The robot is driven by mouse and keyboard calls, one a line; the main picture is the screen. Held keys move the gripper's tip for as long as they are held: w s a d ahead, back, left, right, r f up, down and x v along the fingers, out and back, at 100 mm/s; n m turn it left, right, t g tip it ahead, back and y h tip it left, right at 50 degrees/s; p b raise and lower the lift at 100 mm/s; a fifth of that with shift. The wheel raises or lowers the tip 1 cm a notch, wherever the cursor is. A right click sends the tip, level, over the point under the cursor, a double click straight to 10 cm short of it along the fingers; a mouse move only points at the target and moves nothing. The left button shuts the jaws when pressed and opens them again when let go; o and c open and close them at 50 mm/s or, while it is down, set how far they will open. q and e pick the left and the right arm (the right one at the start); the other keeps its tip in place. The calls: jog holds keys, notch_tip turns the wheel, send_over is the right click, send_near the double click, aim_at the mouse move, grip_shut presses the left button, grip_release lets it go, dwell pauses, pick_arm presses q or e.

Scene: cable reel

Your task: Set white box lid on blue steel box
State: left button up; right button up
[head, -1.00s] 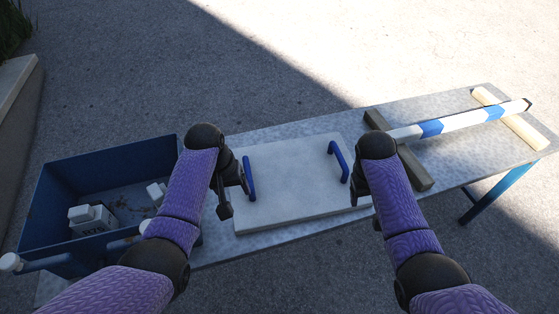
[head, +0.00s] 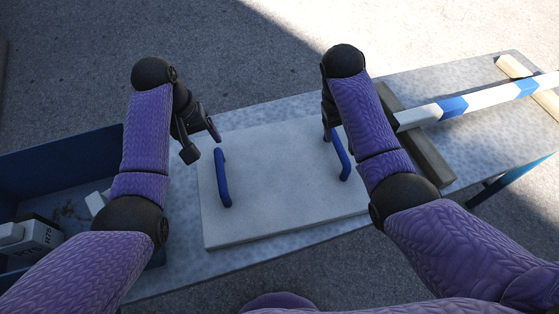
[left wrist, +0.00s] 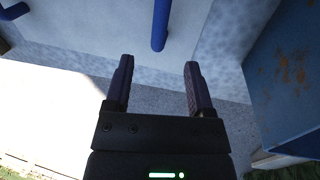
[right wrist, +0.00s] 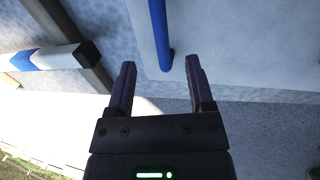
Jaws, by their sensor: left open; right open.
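The white box lid (head: 280,190) lies flat on the grey table and carries two blue handles. My left gripper (head: 202,140) is open and empty, just beyond the far end of the left handle (head: 222,180). That handle's end shows ahead of the fingers in the left wrist view (left wrist: 160,28). My right gripper (head: 329,132) is open by the far end of the right handle (head: 342,158), partly hidden by its own arm. In the right wrist view that handle (right wrist: 160,35) ends ahead of the fingers. The blue steel box (head: 75,150) stands open at the left, partly cut off.
A white carton (head: 38,236) and a smaller white piece (head: 97,202) are in the blue box. A blue-and-white striped pole (head: 475,103) rests on wooden blocks (head: 420,145) on the table (head: 420,85), right of the lid.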

aim_at(218, 161)
pick_arm(q)
jog(key=f, duration=0.3)
jog(key=d+f, duration=0.1)
jog(key=f, duration=0.2)
jog(key=d+f, duration=0.1)
jog(key=f, duration=0.2)
jog(key=shift+f, duration=0.3)
pick_arm(e)
jog(key=f, duration=0.3)
jog(key=d+f, duration=0.1)
jog(key=f, duration=0.2)
jog(key=d+f, duration=0.1)
jog(key=f, duration=0.2)
jog(key=shift+f, duration=0.3)
pick_arm(q)
grip_shut()
pick_arm(e)
grip_shut()
